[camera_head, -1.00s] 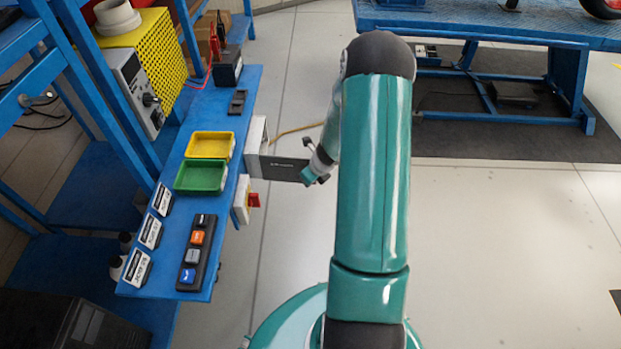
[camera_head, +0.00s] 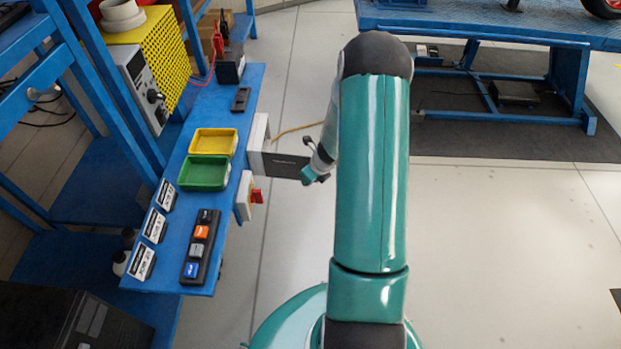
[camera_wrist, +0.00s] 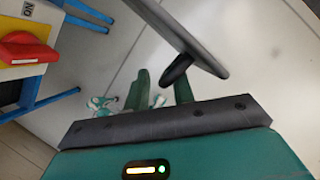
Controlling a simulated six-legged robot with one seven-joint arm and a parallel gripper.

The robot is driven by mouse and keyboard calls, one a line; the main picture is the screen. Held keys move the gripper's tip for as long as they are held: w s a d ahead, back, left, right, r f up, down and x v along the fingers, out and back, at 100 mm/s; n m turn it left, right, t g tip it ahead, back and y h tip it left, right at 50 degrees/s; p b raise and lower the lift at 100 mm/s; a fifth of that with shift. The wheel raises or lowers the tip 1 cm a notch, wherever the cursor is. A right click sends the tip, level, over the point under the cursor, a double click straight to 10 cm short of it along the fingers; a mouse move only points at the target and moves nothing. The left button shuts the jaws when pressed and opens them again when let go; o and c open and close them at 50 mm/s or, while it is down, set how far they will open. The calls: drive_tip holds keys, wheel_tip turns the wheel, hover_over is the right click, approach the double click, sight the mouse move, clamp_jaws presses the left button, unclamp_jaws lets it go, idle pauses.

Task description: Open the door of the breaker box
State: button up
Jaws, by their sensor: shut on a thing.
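The breaker box (camera_head: 259,133) is a pale box on the right side of the blue bench. Its grey door (camera_head: 284,165) stands swung out to the right, away from the bench. My gripper (camera_head: 310,174) is at the door's outer end, partly hidden behind my arm. In the wrist view, my gripper's green fingers (camera_wrist: 162,90) are close to the dark handle (camera_wrist: 178,68) on the long grey door edge (camera_wrist: 185,38). My gripper is shut on the handle; the exact contact is hard to see.
A red switch (camera_head: 257,196) on a pale base sits just below the box on the bench side. The bench carries a yellow tray (camera_head: 213,142), a green tray (camera_head: 204,173) and a button strip (camera_head: 200,246). The floor (camera_head: 500,240) to the right is clear.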

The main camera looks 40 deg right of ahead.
drive_tip(key=shift+w+a+r, duration=0.2)
drive_tip(key=shift+w+a, duration=0.05)
drive_tip(key=v, duration=1.3)
drive_tip(key=shift+s+d, duration=0.3)
drive_tip(key=shift+s, duration=0.1)
drive_tip(key=shift+r, duration=0.15)
